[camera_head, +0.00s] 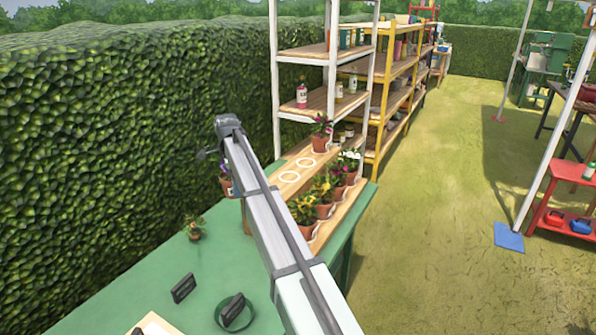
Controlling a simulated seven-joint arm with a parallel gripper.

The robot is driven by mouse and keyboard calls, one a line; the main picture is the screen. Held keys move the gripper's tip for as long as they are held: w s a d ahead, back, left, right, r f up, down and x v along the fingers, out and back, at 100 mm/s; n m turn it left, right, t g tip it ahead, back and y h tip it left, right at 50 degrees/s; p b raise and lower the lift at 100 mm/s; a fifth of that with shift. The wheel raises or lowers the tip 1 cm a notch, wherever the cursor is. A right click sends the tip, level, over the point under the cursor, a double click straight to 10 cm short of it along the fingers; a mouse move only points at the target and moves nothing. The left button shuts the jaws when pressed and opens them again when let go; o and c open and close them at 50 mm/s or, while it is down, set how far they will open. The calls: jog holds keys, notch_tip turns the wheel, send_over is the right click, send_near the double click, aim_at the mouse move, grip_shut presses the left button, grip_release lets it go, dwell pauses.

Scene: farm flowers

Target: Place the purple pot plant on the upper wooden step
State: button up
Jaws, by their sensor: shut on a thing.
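My gripper (222,160) is at the far end of my arm, left of the wooden stand and above the green table. It is shut on a small terracotta pot plant (226,187), which hangs upright beside my arm and is partly hidden by it. Its flowers look purplish but are too small to tell well. The upper wooden step (274,196) has white ring marks that show empty. A pot with pink-red flowers (320,142) stands at its far end. The lower wooden step (343,215) holds several potted plants, with yellow, dark and white flowers.
A hedge runs along the left. A white shelf (300,110) stands behind the steps. My arm hides part of the stand.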

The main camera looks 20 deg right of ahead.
jog(key=w+d+r+m, duration=0.1)
jog(key=w+d+r, duration=0.15)
jog(key=d, duration=0.35)
jog(key=w+d+r+m, duration=0.1)
jog(key=d+r, duration=0.3)
jog(key=d, duration=0.2)
jog(key=shift+s+d+f, duration=0.1)
jog(key=shift+s+f, duration=0.1)
jog(key=shift+f, duration=2.3)
jog(key=shift+s+d+f, duration=0.1)
jog(key=shift+s+f, duration=0.1)
jog(key=shift+f, duration=2.25)
jog(key=shift+f, duration=0.15)
jog(key=o, duration=1)
notch_tip(320, 180, up, 12)
jog(key=shift+r, duration=0.2)
